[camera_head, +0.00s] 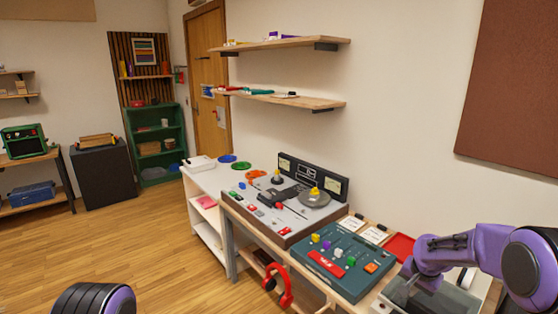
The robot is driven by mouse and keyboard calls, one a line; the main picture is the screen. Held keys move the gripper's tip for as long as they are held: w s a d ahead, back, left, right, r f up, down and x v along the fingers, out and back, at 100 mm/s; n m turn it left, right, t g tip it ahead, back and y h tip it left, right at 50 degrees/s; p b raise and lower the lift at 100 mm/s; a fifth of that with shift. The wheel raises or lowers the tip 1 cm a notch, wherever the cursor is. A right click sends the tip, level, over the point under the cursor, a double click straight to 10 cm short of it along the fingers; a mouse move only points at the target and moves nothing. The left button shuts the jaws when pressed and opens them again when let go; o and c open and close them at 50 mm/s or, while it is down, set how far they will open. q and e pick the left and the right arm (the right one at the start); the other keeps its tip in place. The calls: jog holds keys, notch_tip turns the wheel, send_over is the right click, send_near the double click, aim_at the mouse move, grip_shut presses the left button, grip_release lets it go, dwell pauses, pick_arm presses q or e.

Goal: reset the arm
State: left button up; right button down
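My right arm, purple and black, reaches in from the right edge. Its wrist end hangs over a grey open bin (440,300) at the table's right end. My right gripper (405,287) shows only in small part there, and its fingers are not clear. My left arm shows only as a purple and black rounded link at the bottom left; its gripper is out of view. A grey deck machine (240,207) with round discs and a dark upright back panel (312,176) stands on the table, left of my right arm.
A teal control box (333,278) with coloured blocks sits between the deck and bin. Red headphones (279,286) hang at the table front. A red tray (401,245) lies behind the box. Wall shelves (295,101) hang above. The wooden floor at left is clear.

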jog(key=s+a+f+n+t+h+b, duration=0.1)
jog(key=s+a+f+t+b, duration=0.3)
jog(key=s+f, duration=1.1)
jog(key=s+a+f+g+b, duration=0.1)
jog(key=s+f, duration=0.3)
jog(key=s, duration=0.5)
jog(key=s+a+f+n+g+h+b, duration=0.1)
jog(key=s+f, duration=0.3)
jog(key=s, duration=0.5)
jog(key=s+a+f+g+b, duration=0.1)
jog(key=s+f, duration=0.3)
jog(key=s, duration=0.5)
jog(key=shift+s+a+f+g+b, duration=0.15)
jog(key=shift+a+f+g+b, duration=0.1)
jog(key=shift+g+b, duration=0.4)
